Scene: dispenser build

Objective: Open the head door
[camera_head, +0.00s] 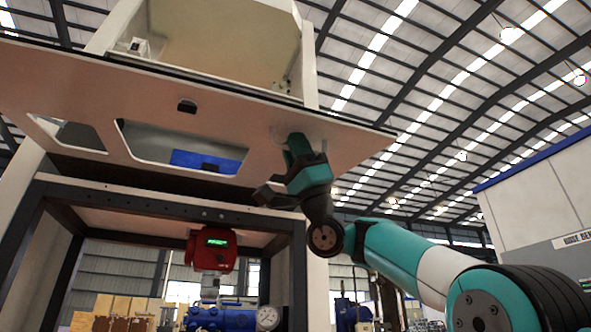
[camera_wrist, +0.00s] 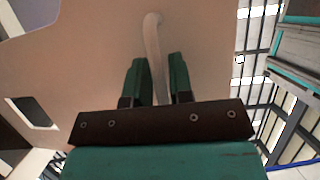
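The head door (camera_head: 75,85) is a wide beige panel with cut-out windows, high on the machine in the head view. It stands tilted out from the cabinet, and part of the open interior (camera_head: 235,45) shows above its dark edge. My gripper (camera_head: 294,150) is at the right part of the panel's face. In the wrist view, a pale curved door handle (camera_wrist: 154,40) runs between the two green fingers of my gripper (camera_wrist: 158,75). The handle is mostly hidden behind my gripper in the head view.
Below the door is a dark frame (camera_head: 150,205) with a red device (camera_head: 211,248) with a green display. A blue machine part with a gauge (camera_head: 267,317) is lower down. A white cabinet (camera_head: 540,195) stands at the right. The space between it and the door looks free.

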